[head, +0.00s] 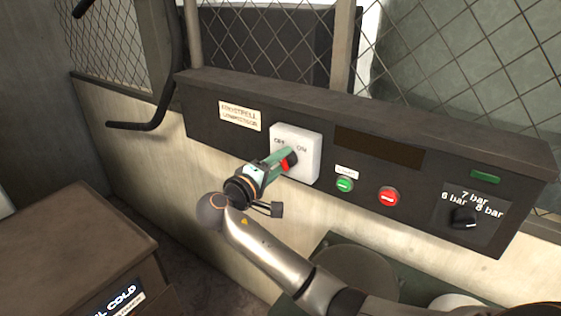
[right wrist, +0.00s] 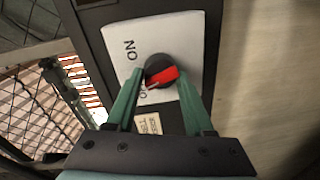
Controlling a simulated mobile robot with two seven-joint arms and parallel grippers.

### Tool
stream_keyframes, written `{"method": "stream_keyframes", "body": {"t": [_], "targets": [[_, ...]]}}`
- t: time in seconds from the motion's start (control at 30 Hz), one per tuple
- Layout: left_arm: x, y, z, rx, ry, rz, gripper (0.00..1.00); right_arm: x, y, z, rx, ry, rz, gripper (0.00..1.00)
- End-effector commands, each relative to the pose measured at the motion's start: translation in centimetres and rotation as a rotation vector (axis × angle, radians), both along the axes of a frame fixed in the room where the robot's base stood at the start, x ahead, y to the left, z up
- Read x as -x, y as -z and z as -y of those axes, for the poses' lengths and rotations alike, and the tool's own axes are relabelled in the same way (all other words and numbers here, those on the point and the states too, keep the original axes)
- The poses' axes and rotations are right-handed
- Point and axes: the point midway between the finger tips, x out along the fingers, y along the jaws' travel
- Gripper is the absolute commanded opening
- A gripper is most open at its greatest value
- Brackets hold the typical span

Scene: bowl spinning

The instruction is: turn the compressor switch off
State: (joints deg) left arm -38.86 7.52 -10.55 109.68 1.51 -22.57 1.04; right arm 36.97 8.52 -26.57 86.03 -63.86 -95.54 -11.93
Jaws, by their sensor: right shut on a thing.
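The compressor switch is a black knob with a red pointer (right wrist: 158,70) on a white square plate (head: 309,150) marked OFF and ON. In the right wrist view the red pointer lies slantwise, its lower-left end close to the partly hidden OFF label; ON stands at the upper left. My right gripper (right wrist: 159,80) has its green fingers on either side of the knob, shut on it. In the head view the gripper (head: 280,163) covers much of the knob. My left gripper is not in view.
The dark panel (head: 225,90) carries a green button (head: 345,185), a red button (head: 388,197) and a pressure dial (head: 464,217) right of the switch. A wire fence (head: 460,60) stands behind it. A brown box (head: 70,250) is at lower left, and a bent dark bar (head: 150,125) hangs left.

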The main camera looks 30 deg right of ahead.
Motion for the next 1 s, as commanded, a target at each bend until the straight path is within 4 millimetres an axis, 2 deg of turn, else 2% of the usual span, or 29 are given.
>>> {"method": "stream_keyframes", "body": {"t": [0.2,0.5,1.0], "targets": [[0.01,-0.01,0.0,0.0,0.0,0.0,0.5,-0.07,0.13,-0.07,0.069,-0.001,-0.173,0.0],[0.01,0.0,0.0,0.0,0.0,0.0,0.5,-0.11,0.18,-0.13,0.137,-0.003,-0.336,0.0],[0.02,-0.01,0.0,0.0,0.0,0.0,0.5,-0.12,0.2,-0.12,0.169,-0.002,-0.412,0.0]]}}
